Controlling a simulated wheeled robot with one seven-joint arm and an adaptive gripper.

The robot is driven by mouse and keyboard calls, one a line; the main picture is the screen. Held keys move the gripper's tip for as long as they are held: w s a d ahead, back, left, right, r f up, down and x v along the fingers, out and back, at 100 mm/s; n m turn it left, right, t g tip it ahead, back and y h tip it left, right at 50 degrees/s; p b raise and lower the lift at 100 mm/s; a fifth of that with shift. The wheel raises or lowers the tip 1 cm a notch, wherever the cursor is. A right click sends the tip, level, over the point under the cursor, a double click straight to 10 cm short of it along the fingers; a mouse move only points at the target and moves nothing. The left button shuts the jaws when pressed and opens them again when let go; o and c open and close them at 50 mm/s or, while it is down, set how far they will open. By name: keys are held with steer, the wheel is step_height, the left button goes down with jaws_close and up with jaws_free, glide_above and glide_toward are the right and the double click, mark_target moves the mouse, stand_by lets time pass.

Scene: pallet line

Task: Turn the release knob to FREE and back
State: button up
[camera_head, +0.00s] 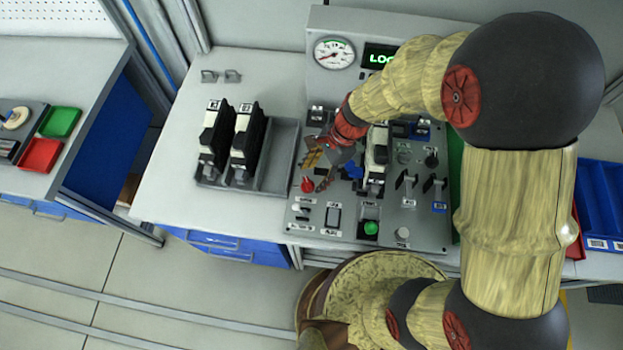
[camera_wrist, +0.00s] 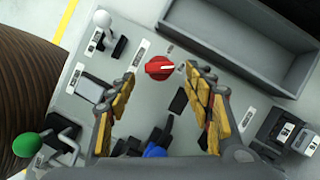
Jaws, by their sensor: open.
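The red release knob (camera_wrist: 158,67) is on the grey control panel, with a white pointer mark running toward the right in the wrist view. In the head view the knob (camera_head: 307,186) is at the panel's left side, just below my gripper (camera_head: 316,173). In the wrist view my gripper (camera_wrist: 159,73) is open and empty. Its yellow-padded fingers stand on either side of the knob in the picture, apart from it. I cannot tell how high the tips are above it. The knob's position labels are too small to read. A green display (camera_head: 380,58) shows "LO" and part of another letter; my arm covers the rest.
A grey tray (camera_head: 282,160) with two black-and-white units stands left. A gauge (camera_head: 334,52) is behind.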

mark_target(310, 182)
steer(key=shift+b+x, duration=0.3)
steer(key=shift+x, duration=1.3)
steer(key=shift+c, duration=0.8)
steer(key=c, duration=1)
